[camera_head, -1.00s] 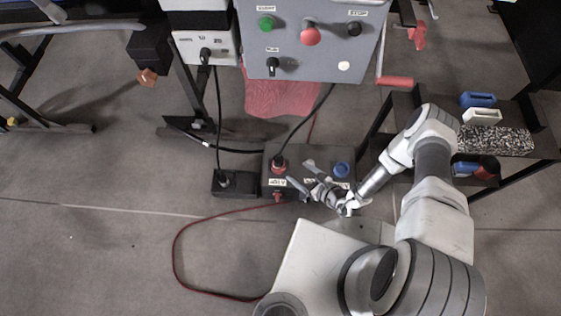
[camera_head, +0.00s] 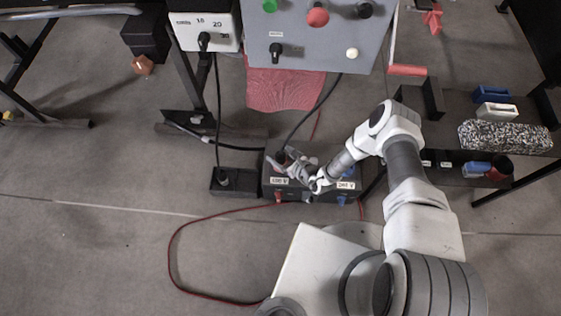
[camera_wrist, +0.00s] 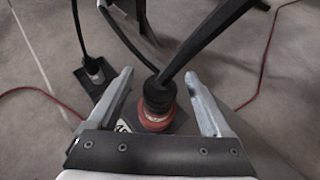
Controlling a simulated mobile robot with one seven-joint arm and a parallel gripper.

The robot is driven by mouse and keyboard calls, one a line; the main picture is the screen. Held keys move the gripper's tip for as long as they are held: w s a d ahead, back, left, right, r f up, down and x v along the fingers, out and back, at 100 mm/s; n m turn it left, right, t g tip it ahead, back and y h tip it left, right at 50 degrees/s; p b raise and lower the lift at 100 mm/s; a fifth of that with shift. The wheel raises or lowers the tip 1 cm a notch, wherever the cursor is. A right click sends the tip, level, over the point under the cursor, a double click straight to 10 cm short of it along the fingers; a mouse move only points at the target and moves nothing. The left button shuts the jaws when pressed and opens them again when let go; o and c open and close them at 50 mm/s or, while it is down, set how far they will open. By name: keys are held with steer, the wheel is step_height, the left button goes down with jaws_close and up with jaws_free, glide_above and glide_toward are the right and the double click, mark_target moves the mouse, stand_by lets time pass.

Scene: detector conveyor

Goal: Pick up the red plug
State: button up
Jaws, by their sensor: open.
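A plug with a black body and a red base (camera_wrist: 157,121) stands on the dark socket box (camera_wrist: 180,125) in the wrist view, with a thick black cable rising from it. In the head view the same box (camera_head: 318,196) stands on the floor, labelled 240 V on its right. My gripper (camera_wrist: 159,73) is open, one finger on each side of the plug; I cannot tell whether either finger touches it. In the head view my gripper (camera_head: 287,163) is over the left part of the box and largely hides the plug.
A smaller black box (camera_head: 233,182) with a black plug stands left of the socket box. A red cable (camera_head: 172,250) loops over the floor. A grey control panel (camera_head: 322,38) hangs above. A rack (camera_head: 505,105) with blue and white items stands at right.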

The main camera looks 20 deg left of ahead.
steer(key=shift+b+x, duration=0.4)
steer(key=shift+x, duration=1)
jaws_close()
